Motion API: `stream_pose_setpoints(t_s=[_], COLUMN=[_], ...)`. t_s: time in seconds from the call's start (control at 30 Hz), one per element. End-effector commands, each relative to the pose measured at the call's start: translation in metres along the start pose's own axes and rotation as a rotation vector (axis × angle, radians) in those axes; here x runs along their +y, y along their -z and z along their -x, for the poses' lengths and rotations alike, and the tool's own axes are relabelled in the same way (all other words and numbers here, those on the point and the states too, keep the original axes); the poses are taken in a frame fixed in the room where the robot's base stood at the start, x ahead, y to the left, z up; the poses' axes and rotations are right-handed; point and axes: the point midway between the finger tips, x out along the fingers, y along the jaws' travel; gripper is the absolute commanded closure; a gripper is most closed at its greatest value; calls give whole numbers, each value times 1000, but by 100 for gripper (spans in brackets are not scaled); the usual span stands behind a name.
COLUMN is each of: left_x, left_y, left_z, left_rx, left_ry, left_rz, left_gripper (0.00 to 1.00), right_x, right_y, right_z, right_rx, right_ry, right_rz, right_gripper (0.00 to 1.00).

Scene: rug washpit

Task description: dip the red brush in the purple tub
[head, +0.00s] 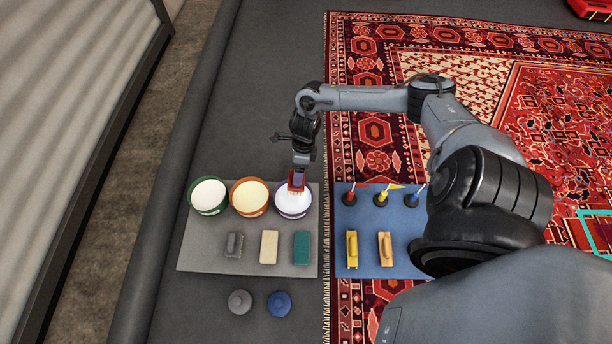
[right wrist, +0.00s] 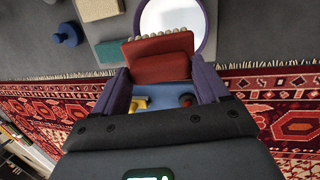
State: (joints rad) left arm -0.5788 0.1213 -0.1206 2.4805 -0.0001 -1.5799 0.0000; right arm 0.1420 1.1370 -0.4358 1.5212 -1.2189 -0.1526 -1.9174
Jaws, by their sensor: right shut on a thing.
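The purple tub (head: 281,211), with white contents, stands at the right end of a row of three tubs on the grey mat. It also shows in the right wrist view (right wrist: 211,28). My right gripper (head: 298,176) is shut on the red brush (head: 296,184) over the tub's back part. In the right wrist view, the red brush (right wrist: 158,66) sits between the purple fingers, its pale bristles overlapping the tub's near rim. I cannot tell whether the bristles touch the white contents. My left gripper is not in view.
A green tub (head: 194,207) and an orange tub (head: 236,209) stand left of the purple one. Grey, cream and green blocks lie in front. The blue mat (head: 367,269) holds flagged stands and yellow and orange brushes. The patterned rug (head: 373,131) lies to the right.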

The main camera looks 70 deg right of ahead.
Motion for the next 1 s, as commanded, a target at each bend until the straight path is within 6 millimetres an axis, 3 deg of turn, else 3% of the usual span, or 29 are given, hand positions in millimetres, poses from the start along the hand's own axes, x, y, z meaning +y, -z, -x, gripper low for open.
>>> stream_pose_setpoints(t_s=[0.37,1.0], left_x=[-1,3], left_y=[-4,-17], left_z=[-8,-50], left_rx=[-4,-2], left_ry=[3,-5], left_rz=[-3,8], left_gripper=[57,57], right_x=[-4,-17], right_y=[-5,3], right_z=[-6,-62], right_rx=[-16,-16], right_ry=[-30,-29], right_rz=[-1,-1], right_gripper=[50,50])
